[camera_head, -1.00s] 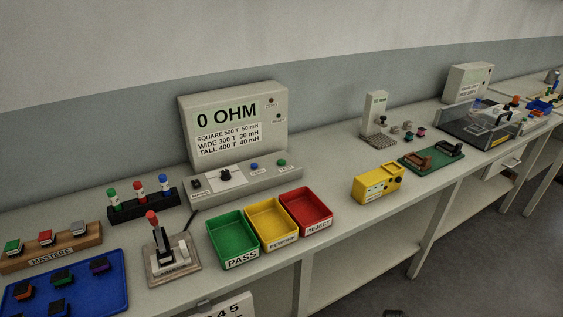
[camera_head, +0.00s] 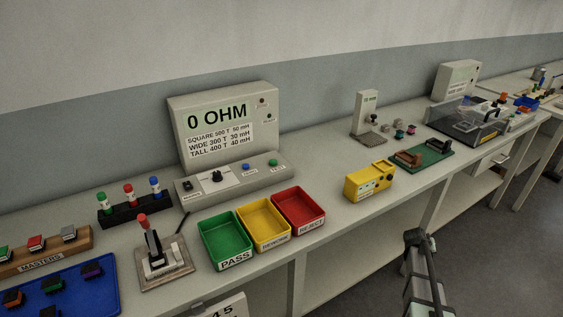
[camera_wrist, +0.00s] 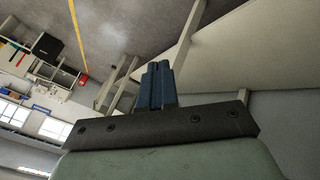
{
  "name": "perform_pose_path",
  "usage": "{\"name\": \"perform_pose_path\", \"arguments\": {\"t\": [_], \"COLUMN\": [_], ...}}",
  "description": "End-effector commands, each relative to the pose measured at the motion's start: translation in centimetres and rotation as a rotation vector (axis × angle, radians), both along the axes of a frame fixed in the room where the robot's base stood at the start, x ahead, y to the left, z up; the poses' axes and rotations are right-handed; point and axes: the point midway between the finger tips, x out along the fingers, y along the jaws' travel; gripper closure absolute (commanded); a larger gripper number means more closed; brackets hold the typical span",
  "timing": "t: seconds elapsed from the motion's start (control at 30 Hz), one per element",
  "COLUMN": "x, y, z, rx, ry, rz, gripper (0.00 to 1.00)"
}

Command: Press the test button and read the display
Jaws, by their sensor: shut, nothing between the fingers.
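The tester (camera_head: 225,130) stands at the back of the bench, left of the middle in the head view. Its display (camera_head: 217,116) reads "0 OHM", above a printed list of SQUARE, WIDE and TALL values. On its sloping front panel are a green button (camera_head: 273,162), labelled TEST as far as I can read, a blue button (camera_head: 246,167) to its left, and a black knob (camera_head: 217,176). My gripper (camera_wrist: 158,68) shows in the wrist view with its two fingers together and nothing between them. A dark part of my arm (camera_head: 420,275) rises at the lower right, well away from the tester.
Green (camera_head: 205,240), yellow (camera_head: 243,229) and red (camera_head: 277,206) bins stand in front of the tester. Bare bench lies between the red bin and the meter.

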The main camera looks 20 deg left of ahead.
Motion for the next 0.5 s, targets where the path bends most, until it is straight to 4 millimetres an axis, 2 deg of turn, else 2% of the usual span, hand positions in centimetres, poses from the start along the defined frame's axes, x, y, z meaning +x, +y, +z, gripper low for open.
{"name": "perform_pose_path", "arguments": {"t": [0.03,0.1,0.27,0.5], "x": [1.7,3.5,7.3,12.3], "y": [-0.6,-1.3,-2.8,-5.1], "z": [1.5,3.5,8.4,16.4], "rx": [-0.015,-0.036,-0.084,-0.159], "ry": [-0.029,-0.069,-0.156,-0.282], "rz": [0.004,0.012,0.029,0.054], "gripper": [1.0,1.0,1.0,1.0]}}
